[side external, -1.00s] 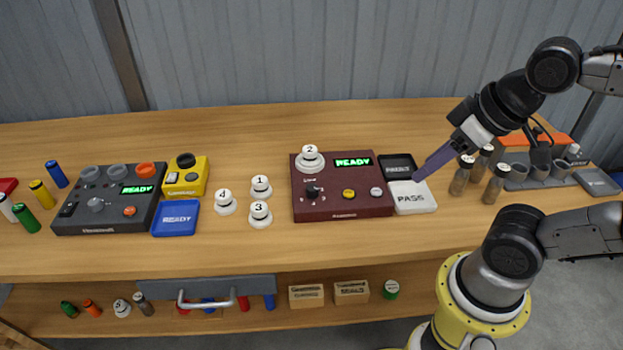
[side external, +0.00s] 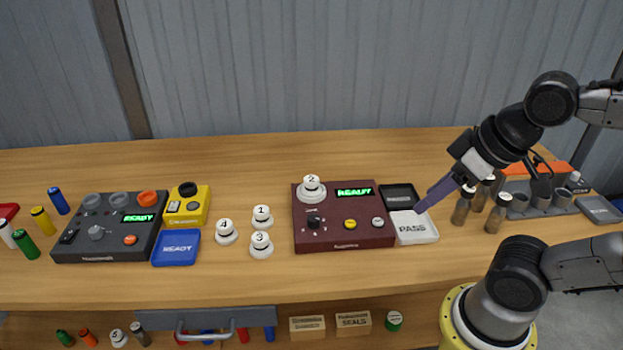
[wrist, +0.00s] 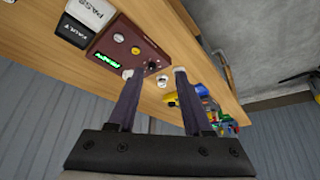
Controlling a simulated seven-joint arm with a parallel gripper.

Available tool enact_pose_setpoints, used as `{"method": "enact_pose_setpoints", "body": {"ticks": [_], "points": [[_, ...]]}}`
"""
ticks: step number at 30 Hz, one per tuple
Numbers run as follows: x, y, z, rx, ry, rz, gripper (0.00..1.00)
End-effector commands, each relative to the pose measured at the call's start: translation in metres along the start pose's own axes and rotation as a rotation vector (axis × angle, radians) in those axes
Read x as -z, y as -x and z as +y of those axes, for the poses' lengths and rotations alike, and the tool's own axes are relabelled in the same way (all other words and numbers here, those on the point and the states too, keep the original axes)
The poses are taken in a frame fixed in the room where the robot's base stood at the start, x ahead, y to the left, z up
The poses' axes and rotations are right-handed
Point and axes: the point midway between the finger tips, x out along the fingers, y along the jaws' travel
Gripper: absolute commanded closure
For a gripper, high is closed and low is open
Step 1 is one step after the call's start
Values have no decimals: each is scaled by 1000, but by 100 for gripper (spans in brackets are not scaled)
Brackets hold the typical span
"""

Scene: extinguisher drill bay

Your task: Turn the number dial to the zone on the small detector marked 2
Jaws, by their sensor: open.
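The maroon test box (side external: 345,236) stands at the middle of the bench with a green READY display (side external: 354,192). The small white detector marked 2 (side external: 311,187) sits on its upper left corner. The black number dial (side external: 314,222) is on the box's front left, below the detector; its setting is too small to read. In the wrist view the box (wrist: 130,40) lies beyond the fingers. My gripper (side external: 420,209) is open and empty above the PASS tray, right of the box and apart from the dial. The wrist view shows the two fingers (wrist: 156,72) spread.
White detectors marked 1, 3 and 4 (side external: 226,232) stand left of the box. The white PASS tray (side external: 425,236) and black FAULT tray (side external: 399,192) are at its right, with brown bottles (side external: 462,207) beyond. A dark panel (side external: 75,245) stands at the left.

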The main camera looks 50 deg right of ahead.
Motion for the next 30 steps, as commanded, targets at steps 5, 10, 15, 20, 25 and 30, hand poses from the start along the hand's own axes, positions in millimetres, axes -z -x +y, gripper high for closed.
{"method": "enact_pose_setpoints", "body": {"ticks": [5, 10, 15, 20, 25, 30], "points": [[0, 0, 0, 0, -24, -2, 30], [16, 14, 1, -2, -165, 15, 30], [59, 21, 2, -14, -325, -23, 30], [101, 13, 4, -36, -444, -80, 30], [151, -15, 7, -74, -567, -162, 30], [190, -61, 10, -122, -659, -254, 30]]}}
